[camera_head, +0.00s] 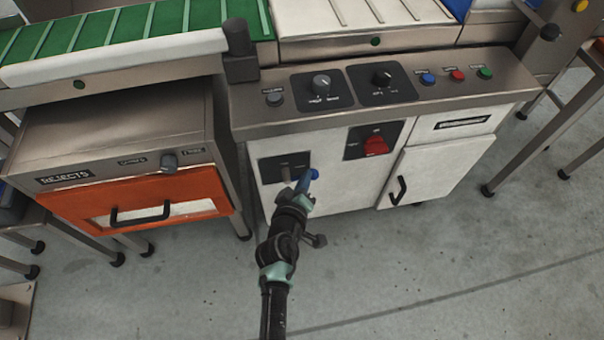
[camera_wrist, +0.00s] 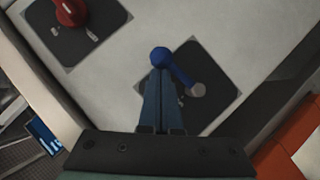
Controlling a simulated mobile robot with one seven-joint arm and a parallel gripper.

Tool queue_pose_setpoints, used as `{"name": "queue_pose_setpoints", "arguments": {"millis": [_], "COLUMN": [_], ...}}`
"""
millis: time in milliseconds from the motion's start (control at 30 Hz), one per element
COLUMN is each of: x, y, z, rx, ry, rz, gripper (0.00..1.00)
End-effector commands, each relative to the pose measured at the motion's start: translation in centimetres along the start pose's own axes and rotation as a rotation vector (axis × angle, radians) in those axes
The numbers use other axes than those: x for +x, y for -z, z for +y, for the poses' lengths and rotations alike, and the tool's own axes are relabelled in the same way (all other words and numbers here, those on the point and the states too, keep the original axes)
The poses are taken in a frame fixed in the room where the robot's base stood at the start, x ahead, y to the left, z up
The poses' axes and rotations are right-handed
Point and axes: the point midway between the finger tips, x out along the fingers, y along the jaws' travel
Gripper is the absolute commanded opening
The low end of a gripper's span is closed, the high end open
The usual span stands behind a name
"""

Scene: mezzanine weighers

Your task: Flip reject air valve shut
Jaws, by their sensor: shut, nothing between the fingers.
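The air valve is a blue lever with a round knob (camera_wrist: 160,57) and a pale pivot (camera_wrist: 198,90) on a dark square plate (camera_wrist: 215,77). In the head view the plate (camera_head: 270,170) is on the white cabinet front, and the blue knob (camera_head: 314,174) shows at its right edge. The lever points from the pivot toward the red switch's side. My gripper (camera_head: 303,186) is shut and empty. In the wrist view its fingertips (camera_wrist: 160,72) are right at the knob; I cannot tell whether they touch it. My gripper hides part of the plate.
An orange rejects drawer (camera_head: 130,200) is at left. Knobs and buttons line the steel ledge (camera_head: 400,110) above. The floor in front is clear.

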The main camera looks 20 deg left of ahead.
Motion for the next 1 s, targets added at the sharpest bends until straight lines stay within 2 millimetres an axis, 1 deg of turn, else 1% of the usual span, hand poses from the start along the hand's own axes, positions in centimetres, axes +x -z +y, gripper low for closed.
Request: {"name": "queue_pose_setpoints", "arguments": {"millis": [33,100,467,800,1000], "x": [0.1,0.4,0.3,-0.3,-0.4], "y": [-0.1,-0.6,-0.5,0.4,0.6], "z": [0.4,0.1,0.2,1.1,1.4], "rx": [0.015,0.018,0.015,0.015,0.015], "ry": [0.005,0.006,0.005,0.006,0.006], "rz": [-0.002,-0.001,-0.001,-0.001,-0.001], "gripper": [0.0,0.0,0.0,0.0,0.0]}}
